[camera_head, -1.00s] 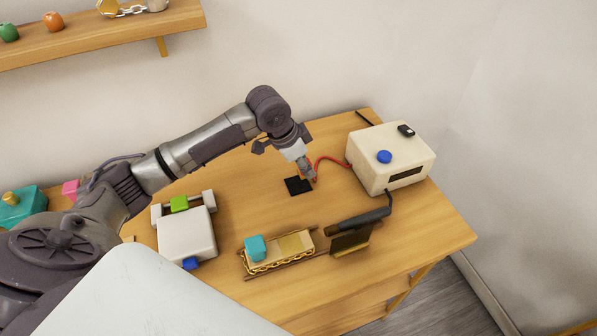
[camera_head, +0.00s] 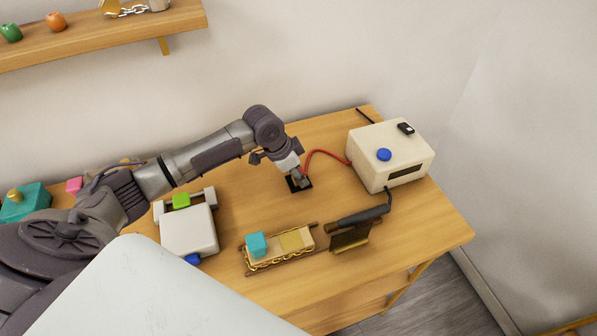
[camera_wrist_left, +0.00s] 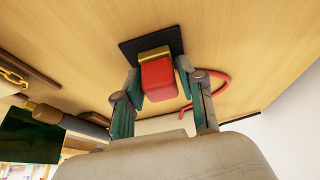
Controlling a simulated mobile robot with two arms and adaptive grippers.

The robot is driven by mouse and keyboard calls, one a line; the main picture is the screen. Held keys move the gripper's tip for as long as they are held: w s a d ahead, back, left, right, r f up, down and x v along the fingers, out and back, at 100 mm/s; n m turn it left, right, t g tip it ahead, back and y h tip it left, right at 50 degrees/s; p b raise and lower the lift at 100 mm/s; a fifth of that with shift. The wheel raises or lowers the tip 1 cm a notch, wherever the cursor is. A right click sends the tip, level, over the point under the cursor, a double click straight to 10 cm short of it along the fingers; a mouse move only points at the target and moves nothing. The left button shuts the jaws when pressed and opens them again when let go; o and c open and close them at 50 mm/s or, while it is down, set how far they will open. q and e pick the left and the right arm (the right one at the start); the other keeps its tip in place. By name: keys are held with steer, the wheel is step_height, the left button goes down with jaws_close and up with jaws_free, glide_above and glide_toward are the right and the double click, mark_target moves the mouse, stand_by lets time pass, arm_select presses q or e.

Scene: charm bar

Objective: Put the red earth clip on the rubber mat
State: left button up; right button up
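The red earth clip (camera_wrist_left: 158,80), a red block with a brass-coloured end, sits between the fingertips of my left gripper (camera_wrist_left: 157,85) in the left wrist view. The fingers are shut on its sides. Its brass end overlaps the black rubber mat (camera_wrist_left: 128,46) in that view; I cannot tell whether it touches. In the head view my left gripper (camera_head: 302,183) is right over the mat (camera_head: 291,187) and hides the clip and part of the mat. My right gripper is not in view.
A red cable (camera_head: 322,152) runs to the cream box (camera_head: 390,158) on the right. A dark-handled tool (camera_head: 358,217) rests on a stand in front. A tray with a chain and teal cube (camera_head: 256,244) and a white device (camera_head: 188,231) stand nearer. Bare wood surrounds the mat.

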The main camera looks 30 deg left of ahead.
arm_select(q)
steer(key=shift+o, duration=1.1)
steer(key=shift+r, duration=0.2)
steer(key=b+v, duration=0.1)
steer(key=v, duration=1.1)
